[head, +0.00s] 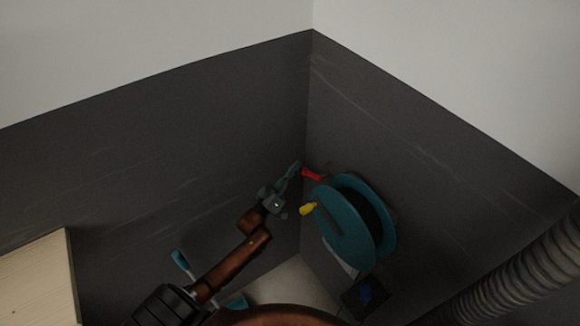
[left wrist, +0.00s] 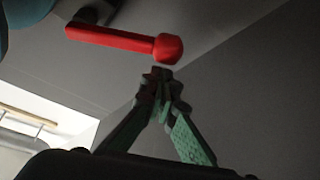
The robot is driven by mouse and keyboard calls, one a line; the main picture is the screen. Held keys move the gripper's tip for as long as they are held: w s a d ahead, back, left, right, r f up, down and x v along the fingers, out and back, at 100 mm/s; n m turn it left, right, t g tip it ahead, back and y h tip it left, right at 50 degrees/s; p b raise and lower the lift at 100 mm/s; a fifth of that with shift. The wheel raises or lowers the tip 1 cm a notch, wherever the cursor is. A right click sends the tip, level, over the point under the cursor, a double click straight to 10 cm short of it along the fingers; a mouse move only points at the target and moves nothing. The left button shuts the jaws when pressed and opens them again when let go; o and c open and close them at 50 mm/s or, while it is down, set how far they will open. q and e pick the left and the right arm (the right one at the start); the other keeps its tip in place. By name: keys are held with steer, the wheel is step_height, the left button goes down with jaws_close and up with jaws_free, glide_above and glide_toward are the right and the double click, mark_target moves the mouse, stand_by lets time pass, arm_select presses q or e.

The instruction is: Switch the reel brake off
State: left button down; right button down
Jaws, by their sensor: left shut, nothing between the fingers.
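The teal reel (head: 345,230) is mounted on the dark right-hand wall and has a yellow knob (head: 308,209) on its near disc. A red lever (head: 312,174), which I take for the brake, sticks out at the reel's upper left. In the left wrist view the red lever (left wrist: 110,38) lies nearly level, with its rounded end (left wrist: 168,48) to the right. My left gripper (head: 295,167) is shut and empty, its tips just beside the lever's end. In the left wrist view the tips (left wrist: 160,78) show just below that end; contact is unclear. My right gripper is not in view.
A pale wooden surface (head: 38,282) is at the lower left. A ribbed grey hose (head: 520,270) crosses the lower right. The walls meet in a corner close behind my left gripper.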

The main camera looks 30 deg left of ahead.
arm_select(q)
steer(key=shift+d+f, duration=0.25)
steer(key=shift+f, duration=0.2)
steer(key=s+d+f+n+g+y+p, duration=0.2)
steer(key=d+f+n+g+y+p, duration=0.3)
steer(key=n+p, duration=0.8)
steer(key=s+a+f+t+b, duration=0.1)
steer(key=s+a+b, duration=0.1)
steer(key=s, duration=0.7)
steer(key=shift+s+a+t, duration=0.15)
steer(key=shift+t, duration=0.15)
steer(key=shift+f, duration=0.15)
stand_by(0.4)
